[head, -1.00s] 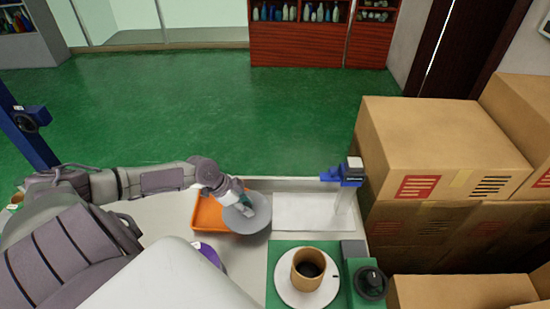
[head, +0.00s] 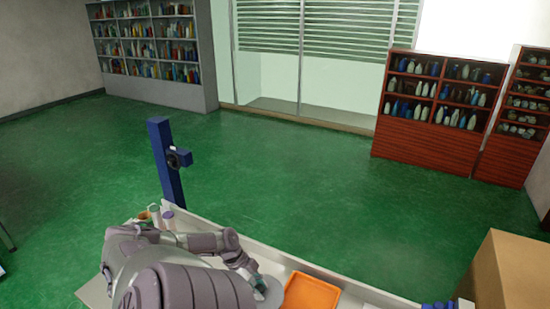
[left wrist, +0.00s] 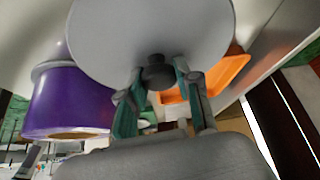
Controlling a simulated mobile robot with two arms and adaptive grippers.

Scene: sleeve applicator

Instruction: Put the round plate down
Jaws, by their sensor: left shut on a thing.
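The round grey plate (head: 270,292) shows at the bottom of the head view, just left of the orange tray (head: 312,290) and partly cut off by the frame edge. In the left wrist view the plate (left wrist: 150,30) fills the top middle, with a dark knob (left wrist: 157,76) at its centre. My left gripper (left wrist: 160,82) is shut on the plate by this knob, a finger on either side. Whether the plate touches the surface under it is hidden. My right gripper is in no view.
A purple roll-like object (left wrist: 68,102) is close left of the plate in the left wrist view. A blue post (head: 165,165) and small containers (head: 160,215) stand at the bench's left end. A cardboard box (head: 510,270) is at the right.

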